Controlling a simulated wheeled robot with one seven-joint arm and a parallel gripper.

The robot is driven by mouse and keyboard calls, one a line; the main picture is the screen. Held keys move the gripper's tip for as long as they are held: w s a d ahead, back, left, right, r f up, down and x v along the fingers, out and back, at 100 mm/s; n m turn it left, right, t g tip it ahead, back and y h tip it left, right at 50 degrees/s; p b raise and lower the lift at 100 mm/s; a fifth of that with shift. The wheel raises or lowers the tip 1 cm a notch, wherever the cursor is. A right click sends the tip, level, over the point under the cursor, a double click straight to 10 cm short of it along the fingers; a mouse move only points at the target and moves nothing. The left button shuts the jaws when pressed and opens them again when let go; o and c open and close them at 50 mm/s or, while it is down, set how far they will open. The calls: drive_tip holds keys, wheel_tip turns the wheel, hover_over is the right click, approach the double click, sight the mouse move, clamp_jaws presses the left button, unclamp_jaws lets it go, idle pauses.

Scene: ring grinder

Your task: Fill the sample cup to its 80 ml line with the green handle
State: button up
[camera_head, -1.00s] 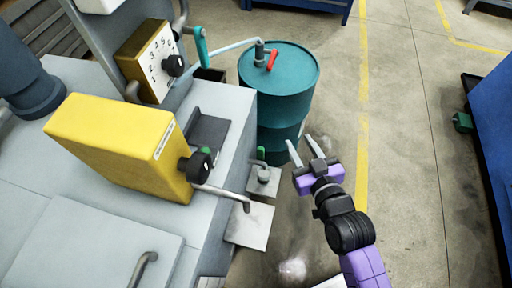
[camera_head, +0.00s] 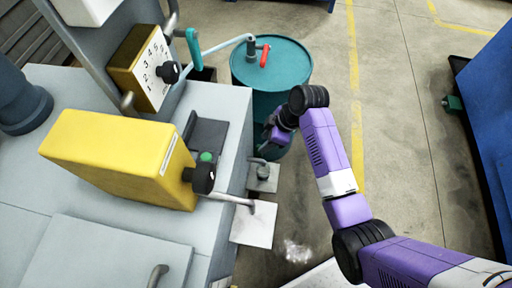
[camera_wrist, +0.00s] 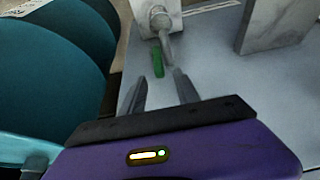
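The green handle (camera_wrist: 158,60) shows in the wrist view as a short green bar below a grey fitting (camera_wrist: 161,20) on the machine's side. My gripper (camera_wrist: 160,80) is open and empty, with the handle just ahead of its fingertips, roughly between them. I cannot tell whether they touch. In the head view my gripper (camera_head: 268,138) is beside the teal drum, partly hidden by my arm, and the green handle is hidden or too small to make out. A small grey cylinder (camera_head: 263,172) stands on a pale plate below; I cannot tell whether it is the sample cup. No level line is readable.
The teal drum (camera_head: 290,62) with a red lever (camera_head: 264,55) stands close to my gripper. The grey machine carries a yellow box (camera_head: 120,160) with a black knob (camera_head: 203,179) and a numbered dial (camera_head: 152,68). A lower pale plate (camera_head: 253,224) juts out. Open floor lies right.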

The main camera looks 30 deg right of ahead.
drive_tip(key=b+x, duration=0.2)
drive_tip(key=x, duration=0.5)
drive_tip(key=shift+w+a+f, duration=0.15)
drive_tip(key=shift+f, duration=0.15)
clamp_jaws()
idle(1.2)
